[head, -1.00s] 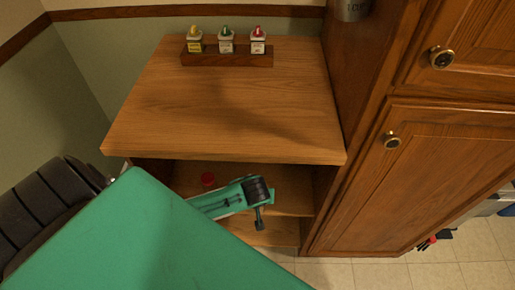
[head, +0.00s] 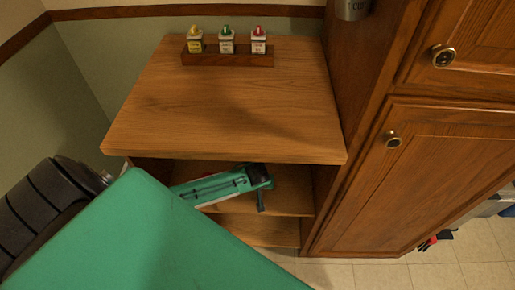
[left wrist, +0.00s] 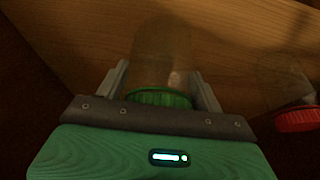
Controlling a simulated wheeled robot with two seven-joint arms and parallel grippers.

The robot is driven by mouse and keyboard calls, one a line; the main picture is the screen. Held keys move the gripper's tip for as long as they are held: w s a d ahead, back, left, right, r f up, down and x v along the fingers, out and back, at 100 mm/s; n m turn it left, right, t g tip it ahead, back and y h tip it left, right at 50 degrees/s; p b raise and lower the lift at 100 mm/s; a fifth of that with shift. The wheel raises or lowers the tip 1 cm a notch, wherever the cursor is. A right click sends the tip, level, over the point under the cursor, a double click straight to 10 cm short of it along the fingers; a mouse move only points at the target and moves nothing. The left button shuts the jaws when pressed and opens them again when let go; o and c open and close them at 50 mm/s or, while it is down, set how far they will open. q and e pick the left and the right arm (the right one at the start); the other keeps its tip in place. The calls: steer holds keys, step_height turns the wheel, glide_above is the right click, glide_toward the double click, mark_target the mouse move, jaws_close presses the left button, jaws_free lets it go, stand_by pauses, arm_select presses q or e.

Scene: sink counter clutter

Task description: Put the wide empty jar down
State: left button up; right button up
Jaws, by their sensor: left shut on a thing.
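The wide jar (left wrist: 165,60), clear and empty-looking with a green lid (left wrist: 160,98), sits between the fingers of my left gripper (left wrist: 162,82) in the left wrist view. The gripper is shut on it, with the lid towards the palm. In the head view my left gripper (head: 262,190) reaches into the open shelf space under the wooden top; the jar cannot be made out there. Whether the jar touches the shelf (head: 285,200) cannot be told. My right gripper is not in view.
A second clear jar with a red lid (left wrist: 297,118) is right of the held jar in the left wrist view. The wooden top (head: 230,105) overhangs the shelf. A rack (head: 228,59) with several small bottles stands on it. A tall cabinet (head: 420,180) closes the right.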

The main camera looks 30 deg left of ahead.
arm_select(q)
steer(key=shift+f, duration=0.1)
steer(key=o, duration=1.1)
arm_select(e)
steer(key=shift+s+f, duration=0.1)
arm_select(q)
steer(key=shift+r, duration=0.3)
steer(key=v, duration=0.2)
steer(key=shift+s+d+r, duration=0.1)
steer(key=shift+s+r, duration=0.05)
steer(key=shift+r, duration=0.15)
steer(key=p+v, duration=0.1)
steer(key=v, duration=0.2)
steer(key=shift+s+d+r, duration=0.1)
steer(key=shift+r, duration=0.2)
steer(key=shift+s+r, duration=0.15)
steer(key=shift+r, duration=0.25)
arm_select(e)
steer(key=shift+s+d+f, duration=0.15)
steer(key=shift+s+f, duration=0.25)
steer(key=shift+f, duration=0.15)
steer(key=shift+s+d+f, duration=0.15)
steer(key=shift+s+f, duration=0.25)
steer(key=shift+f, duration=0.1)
